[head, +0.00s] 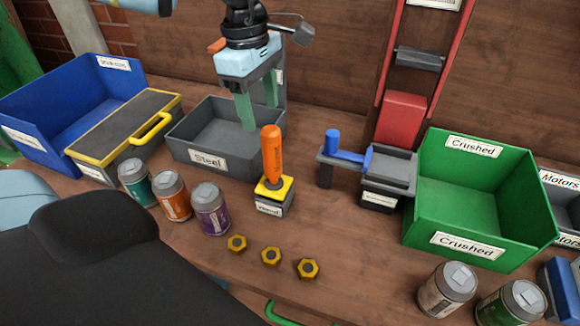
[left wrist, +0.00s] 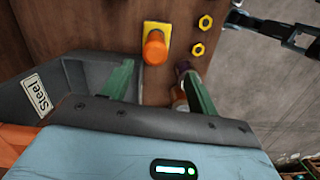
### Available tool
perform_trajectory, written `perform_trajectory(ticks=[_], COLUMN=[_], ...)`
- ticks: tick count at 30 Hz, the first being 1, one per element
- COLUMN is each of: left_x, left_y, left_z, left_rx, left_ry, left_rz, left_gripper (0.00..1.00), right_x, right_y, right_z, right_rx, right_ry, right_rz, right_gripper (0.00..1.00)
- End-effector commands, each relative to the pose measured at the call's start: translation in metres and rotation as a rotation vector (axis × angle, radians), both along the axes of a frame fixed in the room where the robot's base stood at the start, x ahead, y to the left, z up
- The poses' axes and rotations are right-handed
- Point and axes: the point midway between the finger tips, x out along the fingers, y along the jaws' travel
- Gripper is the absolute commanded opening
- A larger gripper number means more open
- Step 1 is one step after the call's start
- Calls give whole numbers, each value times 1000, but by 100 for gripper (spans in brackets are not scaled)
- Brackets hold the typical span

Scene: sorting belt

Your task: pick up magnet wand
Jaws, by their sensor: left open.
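The magnet wand (head: 272,158) stands upright on the table, with an orange handle, a yellow collar and a dark labelled block at its foot. In the left wrist view the wand (left wrist: 155,47) shows from above, just beyond the fingertips. My left gripper (head: 257,106) is open and empty, with green fingers pointing down. In the head view it appears over the grey Steel bin, behind the wand. The left gripper's fingers (left wrist: 158,72) also show in the left wrist view, apart from the wand. I do not see my right gripper clearly.
The Steel bin (head: 207,157) stands behind and left of the wand. A blue-handled press (head: 345,156) and green Crushed bin (head: 465,201) are to the right.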

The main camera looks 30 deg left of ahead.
Motion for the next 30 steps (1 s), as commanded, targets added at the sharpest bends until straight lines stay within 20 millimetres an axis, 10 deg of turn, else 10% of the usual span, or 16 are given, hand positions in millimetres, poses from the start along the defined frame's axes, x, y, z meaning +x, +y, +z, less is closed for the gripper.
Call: perform_trajectory(ticks=[30], left_x=[6], left_y=[-10], left_z=[-61], left_rx=[97], left_ry=[22], left_rz=[-88], left_gripper=[59], right_x=[-8], right_y=[2], right_z=[-15], right_rx=[5], right_ry=[20], right_rz=[-1], right_gripper=[36])
